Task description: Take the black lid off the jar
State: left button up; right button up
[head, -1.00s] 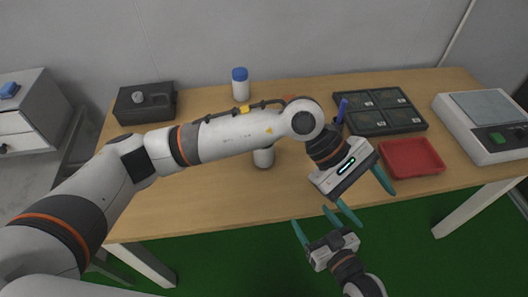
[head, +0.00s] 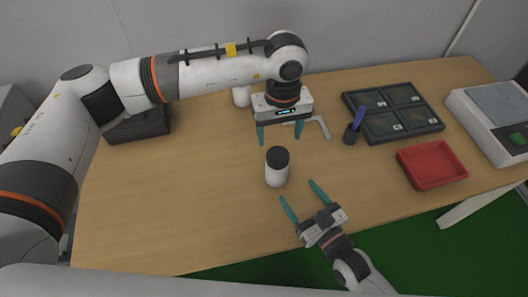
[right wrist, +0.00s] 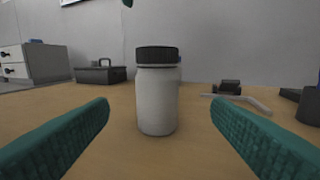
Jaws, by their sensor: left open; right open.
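The white jar (head: 276,174) stands upright near the middle of the table, with its black lid (head: 277,156) on top. In the right wrist view the jar (right wrist: 157,104) stands straight ahead between the finger lines, its black lid (right wrist: 157,55) on it. My left gripper (head: 280,142) is open and empty, fingers pointing down, above and just behind the jar. My right gripper (head: 301,193) is open and empty in front of the jar, its fingers pointing toward it. In the right wrist view its two teal fingers (right wrist: 160,115) are wide apart, and the jar is beyond their tips.
A white bottle (head: 241,96) stands behind my left gripper, partly hidden. A grey bent tool (head: 321,127), a dark pen cup (head: 352,133), a black divided tray (head: 399,112), a red tray (head: 432,165) and a scale (head: 492,108) lie to the right. The table's left half is mostly clear.

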aim_at(275, 161)
pick_arm(q)
jog(key=shift+w+a, duration=0.15)
jog(key=shift+w, duration=0.05)
pick_arm(e)
jog(key=shift+w+a, duration=0.2)
jog(key=shift+w, duration=0.1)
pick_arm(q)
jog(key=shift+r, duration=0.1)
pick_arm(e)
jog(key=shift+w+a, duration=0.15)
jog(key=shift+w, duration=0.15)
pick_arm(q)
jog(key=shift+s, duration=0.2)
pick_arm(e)
jog(key=x, duration=1)
jog(key=shift+w+a, duration=0.3)
jog(key=shift+c, duration=0.2)
